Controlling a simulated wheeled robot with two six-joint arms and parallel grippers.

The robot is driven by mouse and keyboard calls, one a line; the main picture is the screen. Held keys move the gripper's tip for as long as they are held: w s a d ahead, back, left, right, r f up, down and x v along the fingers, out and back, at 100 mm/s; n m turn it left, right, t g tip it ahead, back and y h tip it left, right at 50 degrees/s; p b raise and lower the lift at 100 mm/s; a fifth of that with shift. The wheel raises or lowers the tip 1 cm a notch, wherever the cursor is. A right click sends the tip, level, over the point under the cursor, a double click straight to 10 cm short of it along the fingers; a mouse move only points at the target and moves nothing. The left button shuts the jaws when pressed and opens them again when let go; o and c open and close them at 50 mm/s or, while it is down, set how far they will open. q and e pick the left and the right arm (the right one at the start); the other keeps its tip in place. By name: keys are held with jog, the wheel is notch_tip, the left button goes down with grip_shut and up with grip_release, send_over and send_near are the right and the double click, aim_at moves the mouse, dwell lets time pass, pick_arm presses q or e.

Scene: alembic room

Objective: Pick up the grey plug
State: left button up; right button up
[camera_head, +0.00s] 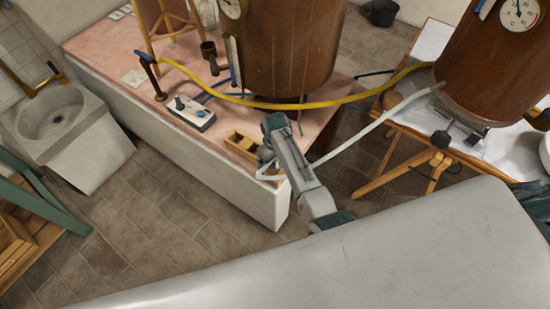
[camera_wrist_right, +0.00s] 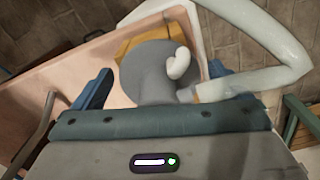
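The grey plug (camera_wrist_right: 150,75) is a rounded grey body with a small white piece on its face, large in the right wrist view. It lies between the two blue fingers of my right gripper (camera_wrist_right: 156,80), with a narrow gap visible at the left finger. The right gripper is open around it; contact at the right finger is unclear. In the head view my right gripper (camera_head: 266,160) is at the front corner of the pink-topped bench, and I cannot make out the plug there. My left gripper is not in view.
A pale hose (camera_head: 372,125) runs from the right copper vessel (camera_head: 490,70) to near my right gripper. A small wooden box (camera_head: 240,143) sits beside the gripper on the pink bench top (camera_head: 120,55). A yellow hose (camera_head: 330,103) spans between bench and right vessel.

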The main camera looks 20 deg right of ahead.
jog(key=c, duration=1)
